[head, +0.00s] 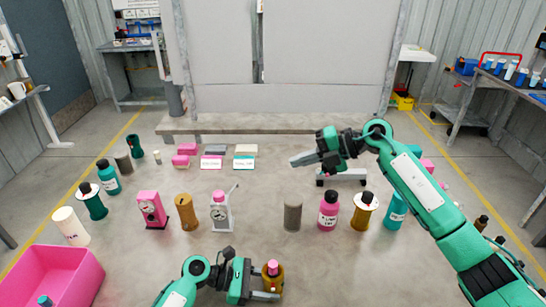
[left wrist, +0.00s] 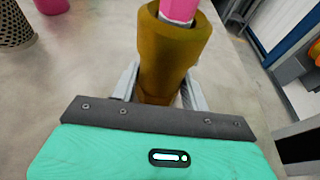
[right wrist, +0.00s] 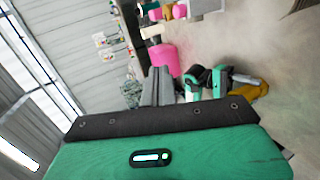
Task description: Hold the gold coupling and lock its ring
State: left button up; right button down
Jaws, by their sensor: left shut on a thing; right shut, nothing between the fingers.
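The gold coupling (head: 274,280), a gold cylinder with a pink piece (head: 272,266) at its top, is at the bottom middle of the head view. My left gripper (head: 277,291) is shut on its body. In the left wrist view the gold coupling (left wrist: 172,55) stands between the two fingers, with the pink piece (left wrist: 180,8) cut off by the top edge. A lock mark on the ring cannot be made out. My right gripper (head: 297,161) is shut and empty, above the table's right-middle and well away from the coupling; its closed fingers (right wrist: 157,86) show in the right wrist view.
On the table (head: 260,255) stand a brown-gold cylinder (head: 187,212), a pink gauge (head: 152,210), a grey gauge (head: 222,213), a grey cylinder (head: 292,216), a pink bottle (head: 328,213) and a gold spool (head: 363,214). A pink crate (head: 50,278) is at lower left.

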jog(key=s+a+f+n+g+h, duration=0.2)
jog(key=s+a+f+n+h, duration=0.3)
jog(key=s+a, duration=0.35)
jog(key=s+f+n+h, duration=0.1)
jog(key=s+f+h, duration=0.1)
jog(key=f+h, duration=0.2)
jog(key=s+d+f+n+h, duration=0.1)
jog(key=s+f+h, duration=0.2)
jog(key=f, duration=0.6)
jog(key=shift+s+f+t+h, duration=0.3)
jog(key=shift+t+h, duration=0.1)
jog(key=shift+h, duration=0.2)
jog(key=shift+s, duration=0.35)
